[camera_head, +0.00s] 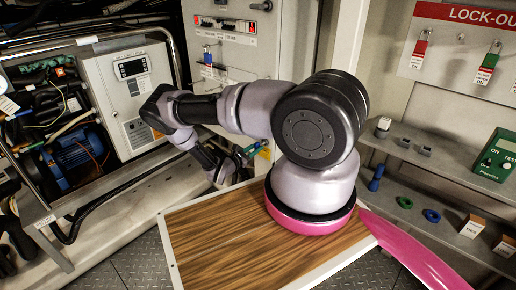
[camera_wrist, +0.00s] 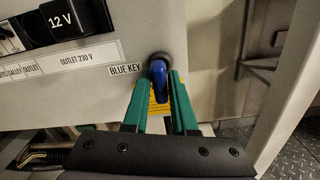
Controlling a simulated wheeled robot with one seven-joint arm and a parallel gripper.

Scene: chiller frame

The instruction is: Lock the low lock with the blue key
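In the wrist view the blue key (camera_wrist: 158,80) sits in a round dark lock on a pale panel, beside a label reading "BLUE KEY". Its blue handle hangs downward. My gripper (camera_wrist: 161,78) has green fingers on either side of the handle, with the tips close to it. Whether both fingers press on it cannot be told. In the head view my gripper (camera_head: 256,149) is low behind my arm, at the lower part of the cabinet. The key and lock are too small there to make out clearly.
Another blue key-like piece (camera_head: 207,56) is on the upper cabinet panel. A wood-topped board (camera_head: 225,240) lies below my arm. Shelves at right hold a green tester (camera_head: 497,156), rings and small boxes. A lock-out board (camera_head: 465,50) hangs above. A railed machine frame stands left.

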